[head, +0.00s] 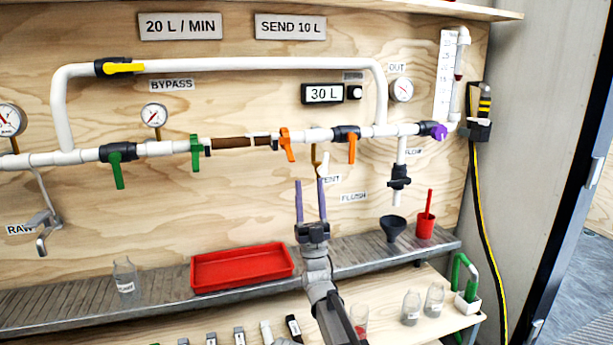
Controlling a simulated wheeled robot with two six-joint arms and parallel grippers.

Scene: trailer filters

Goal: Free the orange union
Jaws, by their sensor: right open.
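The orange union (286,144) sits on the white pipe line, at the right end of a brown cartridge (240,142). Its orange wing hangs down and tilts slightly. A green union (195,151) sits at the cartridge's left end. My right gripper (310,183) points up at the wall with its two purple fingers apart and nothing between them. In the picture it is below and slightly right of the orange union, apart from it. The fingers are close to the vent stub (324,166) and partly cover its label. My left gripper is not in view.
An orange-handled valve (352,147) is right of the union, and a green-handled valve (118,166) far left. The bypass pipe (250,65) runs above. A red tray (243,265), glass bottle (125,280), dark funnel (393,228) and red cup (426,226) stand on the grey shelf.

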